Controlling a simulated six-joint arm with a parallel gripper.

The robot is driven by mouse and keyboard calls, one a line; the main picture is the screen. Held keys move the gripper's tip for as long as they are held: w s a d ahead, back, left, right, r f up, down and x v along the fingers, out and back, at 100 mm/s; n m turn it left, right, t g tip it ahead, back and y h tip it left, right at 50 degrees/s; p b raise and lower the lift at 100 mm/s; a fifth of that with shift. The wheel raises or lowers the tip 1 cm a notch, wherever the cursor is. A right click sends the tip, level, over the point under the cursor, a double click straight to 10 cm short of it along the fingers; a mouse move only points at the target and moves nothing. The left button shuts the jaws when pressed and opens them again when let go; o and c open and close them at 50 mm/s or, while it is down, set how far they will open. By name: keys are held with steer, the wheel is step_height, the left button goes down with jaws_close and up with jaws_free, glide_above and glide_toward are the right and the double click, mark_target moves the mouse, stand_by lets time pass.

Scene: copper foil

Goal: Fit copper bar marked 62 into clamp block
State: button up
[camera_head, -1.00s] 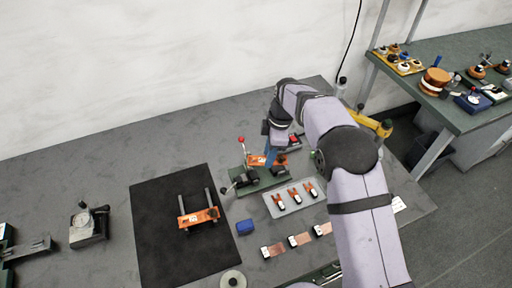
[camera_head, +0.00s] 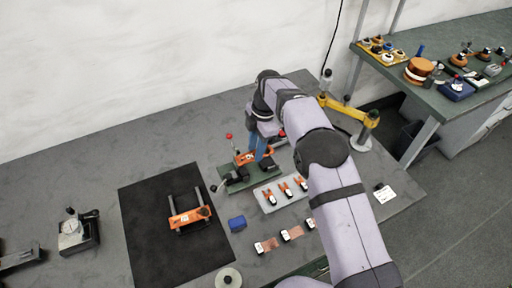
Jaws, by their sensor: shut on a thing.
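A short orange copper bar (camera_head: 245,158) with a pale label is at the clamp block (camera_head: 236,185), a green base with black clamp parts and a red-knobbed lever. The label is too small to read. My wrist and fingers hide part of the bar and the block's far right side.
Another labelled orange bar (camera_head: 190,218) lies across two dark rails on the black mat (camera_head: 150,255). A grey tray (camera_head: 265,204) with several small pieces, a blue block (camera_head: 237,224) and labelled copper strips (camera_head: 291,233) lie in front of the clamp block. A yellow arm stand (camera_head: 350,115) is at right.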

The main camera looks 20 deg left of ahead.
steer(key=shift+f+b, duration=1.35)
steer(key=shift+f, duration=0.9)
steer(key=shift+f+b, duration=0.65)
steer(key=shift+f, duration=0.45)
stand_by(0.7)
steer(key=o, duration=0.9)
steer(key=shift+r, duration=0.15)
steer(key=shift+r+p, duration=0.95)
steer(key=shift+r, duration=0.4)
steer(key=o, duration=0.6)
steer(key=shift+c, duration=0.2)
